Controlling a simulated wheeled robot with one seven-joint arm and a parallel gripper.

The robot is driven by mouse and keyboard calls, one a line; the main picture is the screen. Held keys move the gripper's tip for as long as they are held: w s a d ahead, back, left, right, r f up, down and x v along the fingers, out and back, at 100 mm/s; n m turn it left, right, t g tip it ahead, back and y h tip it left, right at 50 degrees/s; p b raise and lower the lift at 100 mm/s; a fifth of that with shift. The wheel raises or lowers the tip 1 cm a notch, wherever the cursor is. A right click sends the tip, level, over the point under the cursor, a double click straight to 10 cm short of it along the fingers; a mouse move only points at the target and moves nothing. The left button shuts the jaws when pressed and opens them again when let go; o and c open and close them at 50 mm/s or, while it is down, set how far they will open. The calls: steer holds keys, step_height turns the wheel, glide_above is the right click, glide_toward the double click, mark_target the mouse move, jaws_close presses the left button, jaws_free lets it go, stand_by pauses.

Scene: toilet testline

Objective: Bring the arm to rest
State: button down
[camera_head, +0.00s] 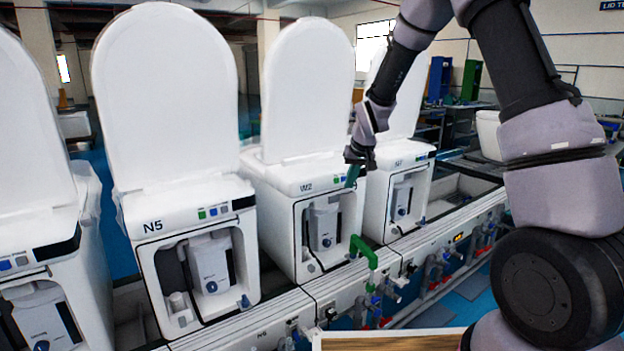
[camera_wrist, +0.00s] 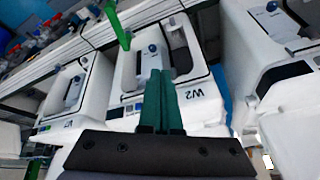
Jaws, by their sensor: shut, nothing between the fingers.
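My gripper (camera_head: 352,178) hangs from my arm in front of the toilet unit marked W2 (camera_head: 283,186), near its upper right front edge. In the wrist view its two teal fingers (camera_wrist: 161,74) lie side by side, shut and empty, over the unit marked W2 (camera_wrist: 205,105). I cannot tell whether the fingertips touch the unit. My arm reaches in from the right side of the head view, bent and raised.
Toilet unit N5 (camera_head: 155,225) stands to the left, and another unit (camera_head: 376,215) to the right, all with lids up. A wooden board (camera_head: 390,342) lies at the bottom.

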steer(key=s+d+r+m, duration=0.1)
steer(key=s+d+r, duration=0.25)
steer(key=r, duration=0.25)
steer(key=s+d+r+m+t, duration=0.1)
steer(key=s+d+r, duration=0.1)
steer(key=s+r, duration=0.35)
steer(key=s+d+r+m, duration=0.1)
steer(key=s+d+r, duration=0.2)
steer(key=r, duration=0.3)
steer(key=s+d+r+m, duration=0.1)
steer(key=s+d+r, duration=0.1)
steer(key=s, duration=0.8)
steer(key=s+d+r+m+t, duration=0.1)
steer(key=s+r, duration=0.4)
steer(key=s, duration=0.6)
steer(key=shift+d+t, duration=0.3)
steer(key=shift+d, duration=0.55)
